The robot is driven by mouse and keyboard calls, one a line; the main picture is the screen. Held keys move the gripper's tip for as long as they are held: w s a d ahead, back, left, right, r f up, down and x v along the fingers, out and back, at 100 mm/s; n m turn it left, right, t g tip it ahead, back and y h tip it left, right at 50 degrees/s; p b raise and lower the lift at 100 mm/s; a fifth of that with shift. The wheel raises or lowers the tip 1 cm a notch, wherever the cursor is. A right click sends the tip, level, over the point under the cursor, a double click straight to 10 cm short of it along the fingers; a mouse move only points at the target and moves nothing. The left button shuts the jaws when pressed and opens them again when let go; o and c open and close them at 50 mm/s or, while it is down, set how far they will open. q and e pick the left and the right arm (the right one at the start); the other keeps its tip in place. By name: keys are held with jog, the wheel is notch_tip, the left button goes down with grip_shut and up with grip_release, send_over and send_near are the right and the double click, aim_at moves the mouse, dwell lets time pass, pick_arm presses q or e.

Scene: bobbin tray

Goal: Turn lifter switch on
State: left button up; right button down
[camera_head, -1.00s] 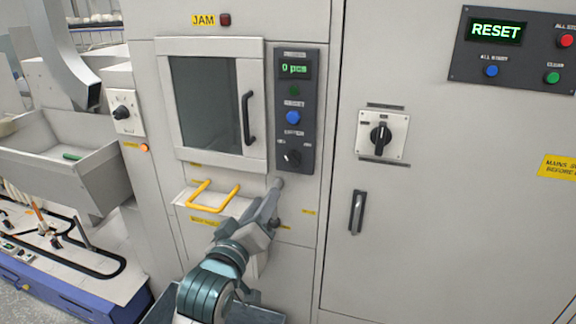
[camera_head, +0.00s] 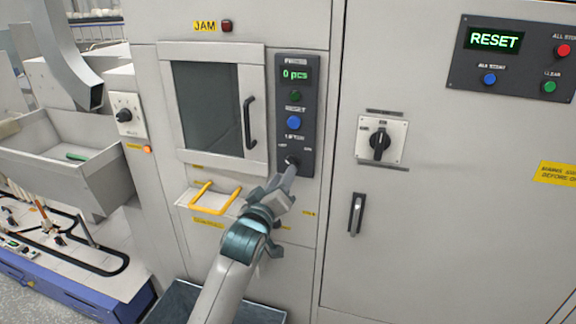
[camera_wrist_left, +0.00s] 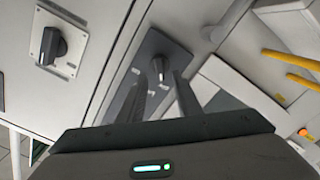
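The lifter switch (camera_head: 291,160) is a small black rotary knob at the bottom of the dark control panel (camera_head: 309,105). It has small labels on either side, too small to read surely. My left gripper (camera_head: 290,170) has its fingertips at the knob and partly hides it. In the left wrist view the knob (camera_wrist_left: 157,70) shows between the tips of the two dark fingers of my left gripper (camera_wrist_left: 159,79). The fingers are apart, with a gap on each side of the knob. I cannot tell whether they touch it. My right gripper is not in view.
A blue button (camera_head: 293,122) and a "0 pcs" display (camera_head: 295,74) sit above the knob. The door handle (camera_head: 249,122) is left of the panel. A yellow handle (camera_head: 214,210) juts out below left. A larger rotary switch (camera_head: 380,141) is to the right.

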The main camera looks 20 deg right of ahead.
pick_arm(q)
jog(key=shift+p+x, duration=0.55)
jog(key=shift+x, duration=1.9)
grip_shut()
